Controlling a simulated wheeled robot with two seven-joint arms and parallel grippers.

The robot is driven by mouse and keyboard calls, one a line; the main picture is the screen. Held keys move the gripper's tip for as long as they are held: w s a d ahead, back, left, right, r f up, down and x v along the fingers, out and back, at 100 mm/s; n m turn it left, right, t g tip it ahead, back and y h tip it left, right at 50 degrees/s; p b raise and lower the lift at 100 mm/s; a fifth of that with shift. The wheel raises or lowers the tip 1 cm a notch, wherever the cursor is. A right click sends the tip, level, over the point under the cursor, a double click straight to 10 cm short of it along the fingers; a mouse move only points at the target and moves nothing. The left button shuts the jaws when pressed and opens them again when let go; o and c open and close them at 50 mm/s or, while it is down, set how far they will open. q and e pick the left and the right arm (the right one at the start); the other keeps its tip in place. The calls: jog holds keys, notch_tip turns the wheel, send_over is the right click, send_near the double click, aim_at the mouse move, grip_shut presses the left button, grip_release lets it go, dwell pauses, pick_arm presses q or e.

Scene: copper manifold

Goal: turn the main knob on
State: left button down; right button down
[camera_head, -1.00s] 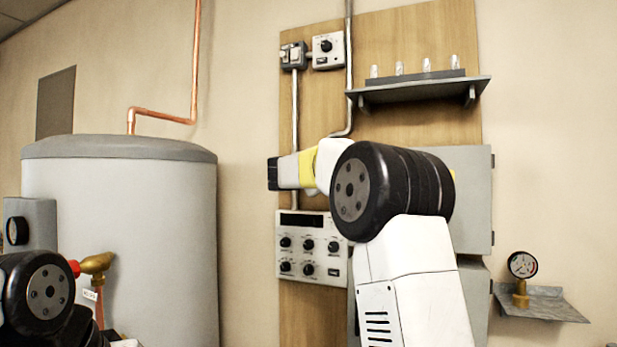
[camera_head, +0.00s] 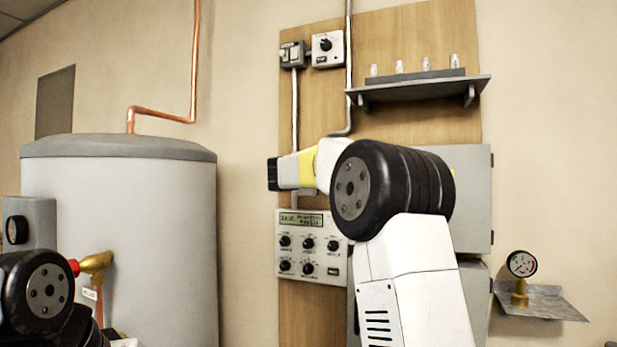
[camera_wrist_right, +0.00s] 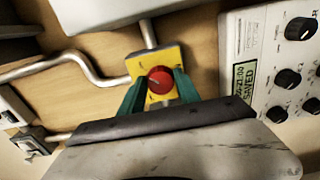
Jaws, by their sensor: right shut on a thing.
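A round red knob (camera_wrist_right: 160,76) on a yellow plate (camera_wrist_right: 170,53) is fixed to the wooden board in the right wrist view. My right gripper (camera_wrist_right: 160,87) has its green fingers at either side of this knob and is shut on it. My left gripper is out of view; only a left arm joint shows.
A grey shelf (camera_head: 420,88) with small glass pieces is above the arm. Small switch boxes (camera_head: 327,47) and metal pipes are on the board (camera_head: 385,40). A large grey tank (camera_head: 130,230) stands left. A gauge (camera_head: 522,265) on a small bracket is at the right.

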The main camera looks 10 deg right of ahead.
jog(key=shift+f, duration=0.1)
jog(key=c, duration=0.9)
grip_release()
jog(key=v, duration=0.7)
jog(key=shift+s+a, duration=0.25)
jog(key=shift+s, duration=0.1)
